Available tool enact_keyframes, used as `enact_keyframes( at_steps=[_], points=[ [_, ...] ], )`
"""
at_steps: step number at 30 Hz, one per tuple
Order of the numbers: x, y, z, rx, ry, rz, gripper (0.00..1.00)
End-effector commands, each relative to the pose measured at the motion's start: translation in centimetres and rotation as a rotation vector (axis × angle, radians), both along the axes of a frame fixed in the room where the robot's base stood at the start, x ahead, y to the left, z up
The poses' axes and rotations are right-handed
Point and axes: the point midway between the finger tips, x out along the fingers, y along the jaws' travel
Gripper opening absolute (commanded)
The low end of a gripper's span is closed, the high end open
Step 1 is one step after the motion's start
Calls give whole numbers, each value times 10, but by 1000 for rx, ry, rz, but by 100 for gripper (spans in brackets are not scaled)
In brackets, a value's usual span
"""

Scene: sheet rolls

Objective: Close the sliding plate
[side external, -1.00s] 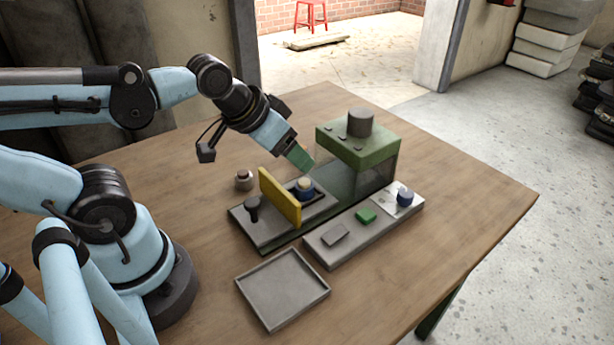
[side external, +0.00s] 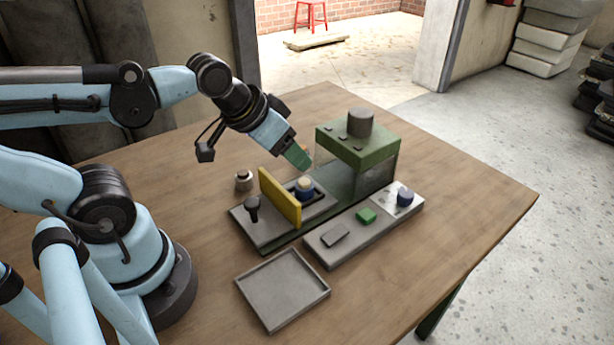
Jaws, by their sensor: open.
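The sliding plate (side external: 270,230) is a grey slab on a green base, left of a green housing (side external: 357,146). A black knob (side external: 252,207) stands on its near left end, and a yellow upright panel (side external: 280,197) stands across it. The plate lies outside the housing. My gripper (side external: 300,156), with green fingertips, is open above and behind the blue cylinder, apart from the plate and the knob. The far finger is mostly hidden.
An empty grey tray (side external: 283,289) lies in front. A small capped cylinder (side external: 244,180) stands left of the plate. The table's right side (side external: 470,200) is clear.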

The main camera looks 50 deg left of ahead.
Motion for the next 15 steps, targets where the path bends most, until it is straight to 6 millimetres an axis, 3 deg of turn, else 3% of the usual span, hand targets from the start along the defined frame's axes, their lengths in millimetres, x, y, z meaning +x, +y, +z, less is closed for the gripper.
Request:
enact_keyframes(
  at_steps=[9,15],
  points=[
    [-43,15,20,-189,391,473,59],
    [-68,19,37,-229,557,713,59]
  ],
)
